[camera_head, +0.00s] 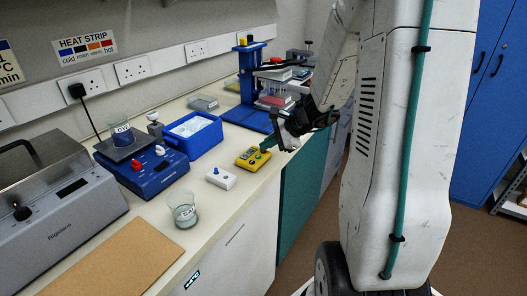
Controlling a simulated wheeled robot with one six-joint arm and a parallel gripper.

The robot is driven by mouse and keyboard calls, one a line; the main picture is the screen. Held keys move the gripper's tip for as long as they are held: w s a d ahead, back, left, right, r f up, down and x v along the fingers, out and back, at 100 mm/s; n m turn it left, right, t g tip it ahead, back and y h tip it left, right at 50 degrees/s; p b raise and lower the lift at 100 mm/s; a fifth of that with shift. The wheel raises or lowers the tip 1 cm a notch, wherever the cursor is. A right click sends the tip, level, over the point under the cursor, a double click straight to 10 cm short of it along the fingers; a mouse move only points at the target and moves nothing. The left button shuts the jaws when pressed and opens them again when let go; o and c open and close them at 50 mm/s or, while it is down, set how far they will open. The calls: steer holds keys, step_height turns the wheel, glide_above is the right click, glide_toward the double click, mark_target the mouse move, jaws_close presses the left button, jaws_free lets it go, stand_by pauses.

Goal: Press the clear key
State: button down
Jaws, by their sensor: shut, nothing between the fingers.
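A small yellow device (251,160) with a dark display and small keys lies near the front edge of the bench. The keys are too small to tell which is the clear key. My gripper (273,147) is at the device's right end, just above it and pointing down and left. It is shut and holds nothing. I cannot tell whether its tips touch the device. The gripper and the angle of view partly hide the device's right end.
A white box with a blue button (221,178) and a glass beaker (183,211) stand left of the device. The bench between the white box and yellow device is clear.

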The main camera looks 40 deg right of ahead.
steer(key=shift+r, duration=0.55)
step_height(320, 180, up, 6)
stand_by(0.6)
stand_by(0.6)
steer(key=s+a+r+n+g+h, duration=0.2)
steer(key=s+a+n, duration=0.6)
steer(key=s, duration=0.5)
steer(key=s+a+r+n+g+h, duration=0.2)
steer(key=s+a+r+n+g, duration=0.2)
steer(key=s+a+n, duration=0.5)
steer(key=s+r+n, duration=0.1)
steer(key=s+n, duration=0.2)
steer(key=s, duration=0.1)
steer(key=shift+s+a+n+h, duration=0.2)
steer(key=shift+n+h, duration=0.1)
steer(key=shift+h, duration=0.1)
